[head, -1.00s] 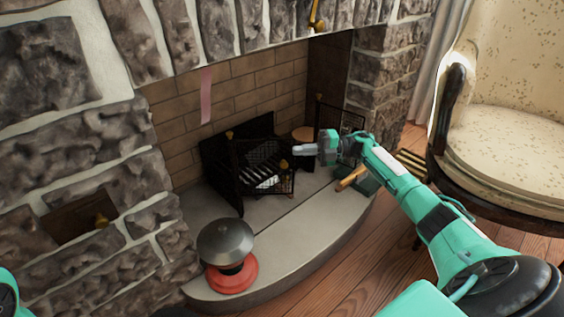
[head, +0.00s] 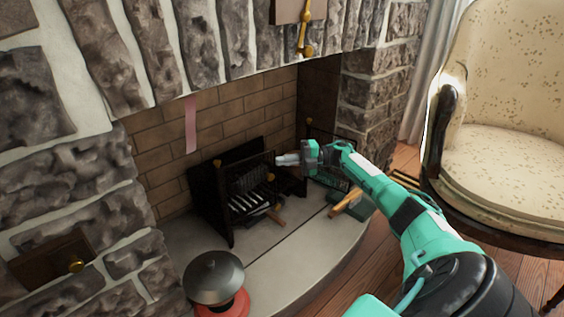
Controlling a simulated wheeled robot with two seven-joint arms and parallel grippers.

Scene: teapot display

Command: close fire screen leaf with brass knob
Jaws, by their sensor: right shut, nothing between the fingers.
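The black fire screen (head: 211,205) stands on the pale hearth slab in front of the brick firebox. A mesh leaf (head: 251,176) shows across the upper front of the dark grate. A small brass knob (head: 217,163) is at its left, and another brass spot shows near my fingertips. A further dark mesh panel (head: 322,136) stands behind my right gripper, partly hidden by it. My right gripper (head: 282,160) is shut and empty, its fingertips at the right edge of the mesh leaf. I cannot tell whether they touch it. My left gripper is out of view.
A grey-topped, red-based object (head: 214,280) stands at the hearth's front left. A wooden-handled item (head: 345,202) lies near a green box under my right arm. A pink strip (head: 191,125) hangs in the firebox. An armchair (head: 504,150) is at right.

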